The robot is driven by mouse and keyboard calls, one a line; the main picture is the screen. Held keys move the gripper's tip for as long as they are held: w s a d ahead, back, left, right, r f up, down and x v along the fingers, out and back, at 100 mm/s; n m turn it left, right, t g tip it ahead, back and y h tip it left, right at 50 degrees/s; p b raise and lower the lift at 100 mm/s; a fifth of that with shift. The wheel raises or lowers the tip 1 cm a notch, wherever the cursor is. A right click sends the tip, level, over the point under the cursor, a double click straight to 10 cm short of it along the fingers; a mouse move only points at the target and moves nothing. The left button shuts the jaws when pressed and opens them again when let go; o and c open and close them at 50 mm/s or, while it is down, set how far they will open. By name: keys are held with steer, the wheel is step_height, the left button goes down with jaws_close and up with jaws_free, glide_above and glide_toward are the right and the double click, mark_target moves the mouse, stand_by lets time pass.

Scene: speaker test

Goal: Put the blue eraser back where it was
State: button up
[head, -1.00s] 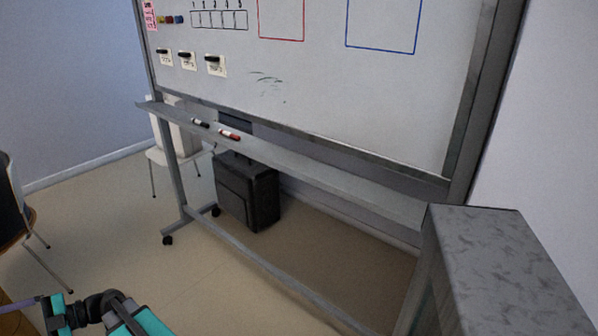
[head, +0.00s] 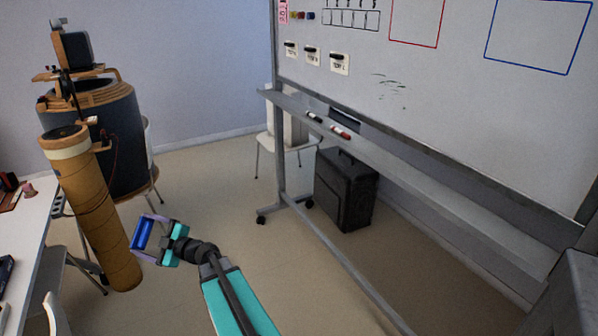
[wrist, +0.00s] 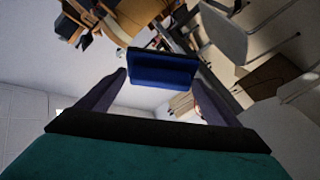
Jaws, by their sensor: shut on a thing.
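My gripper (head: 150,238) is shut on the blue eraser (head: 143,233) and holds it in the air at the lower left of the head view. In the wrist view the eraser (wrist: 163,70), blue with a darker top, sits between the two finger tips. The whiteboard (head: 440,100) stands at the right, with a grey tray (head: 430,180) along its lower edge. A dark marker (head: 314,117) and a red marker (head: 341,132) lie near the tray's left end. The rest of the tray looks bare. The gripper is well to the left of the tray, apart from it.
A tall brown cylinder (head: 90,205) stands just left of my gripper, before a large dark drum (head: 110,130). A white table (head: 25,240) is at the left edge. A black case (head: 345,190) and a white chair (head: 265,140) stand behind the whiteboard stand. Open floor lies between.

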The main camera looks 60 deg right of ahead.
steer(key=s+d+f+m+g+h, duration=0.1)
steer(key=s+d+m+g+h, duration=0.1)
steer(key=d+m+h, duration=0.6)
steer(key=s+d+m+g+h, duration=0.2)
steer(key=s+d+g+h, duration=0.15)
steer(key=d, duration=0.85)
steer(key=s+d+r+m+g+h+p, duration=0.2)
steer(key=s+d+m+g+h, duration=0.5)
steer(key=s+d, duration=0.75)
steer(key=s+r+m+g+y+p, duration=0.1)
steer(key=s+r+m+g+y, duration=0.3)
steer(key=s, duration=0.7)
steer(key=s+r+m+g+y+p, duration=0.1)
steer(key=s+r+m+g+y, duration=0.15)
steer(key=s+m+g, duration=0.65)
steer(key=s+r+m+t+y+p, duration=0.1)
steer(key=s+r+m+t+y, duration=0.1)
steer(key=s+r, duration=0.7)
steer(key=s+r+m+t+y+p, duration=0.2)
steer(key=s+r, duration=0.8)
steer(key=s, duration=1)
steer(key=shift+a+t+y+p, duration=0.3)
steer(key=shift+t, duration=0.75)
steer(key=shift+d+r, duration=0.1)
